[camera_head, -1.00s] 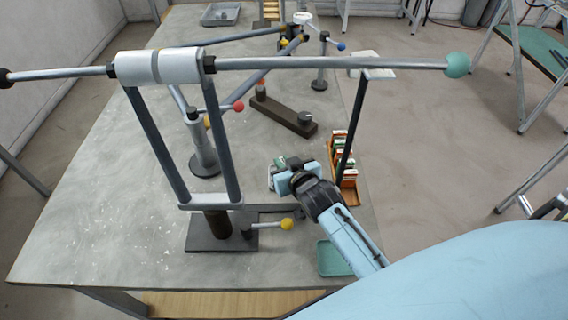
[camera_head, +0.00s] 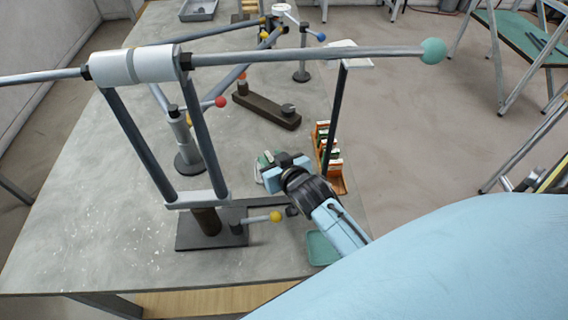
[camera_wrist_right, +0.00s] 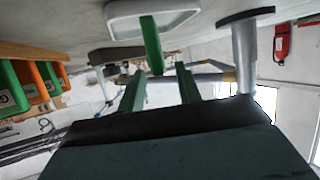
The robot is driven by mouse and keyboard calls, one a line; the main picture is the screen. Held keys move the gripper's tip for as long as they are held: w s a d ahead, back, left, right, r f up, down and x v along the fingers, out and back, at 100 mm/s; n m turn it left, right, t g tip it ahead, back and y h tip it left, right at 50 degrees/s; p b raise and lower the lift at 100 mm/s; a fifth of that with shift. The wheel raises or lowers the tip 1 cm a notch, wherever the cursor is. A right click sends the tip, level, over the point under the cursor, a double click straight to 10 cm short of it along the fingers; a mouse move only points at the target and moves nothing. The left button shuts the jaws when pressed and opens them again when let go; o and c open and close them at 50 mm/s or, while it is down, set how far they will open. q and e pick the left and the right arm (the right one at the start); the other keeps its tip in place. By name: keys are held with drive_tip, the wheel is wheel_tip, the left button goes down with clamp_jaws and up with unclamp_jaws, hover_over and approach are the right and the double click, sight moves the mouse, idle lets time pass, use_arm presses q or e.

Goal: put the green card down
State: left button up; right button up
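The green card (camera_wrist_right: 152,45) shows in the right wrist view as a narrow green strip, its far end against a pale, white-rimmed holder (camera_wrist_right: 182,18). In the head view only a small bit of green (camera_head: 266,157) shows beyond my right gripper (camera_head: 268,174). In the wrist view my right gripper (camera_wrist_right: 161,70) has its two fingers apart, with clear gaps on both sides of the card. The card's near end lies about between the fingertips, and neither finger visibly touches it. My left gripper is not in view.
An orange rack (camera_head: 328,165) of several cards stands right of my right gripper. A green tray (camera_head: 321,248) lies at the table's near right. A yellow-knobbed lever (camera_head: 275,216) and the frame jig's post (camera_head: 205,222) are close on the left. A dark bar (camera_head: 267,110) lies farther back.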

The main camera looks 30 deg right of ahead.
drive_tip(key=v, duration=1)
drive_tip(key=shift+p, duration=0.4)
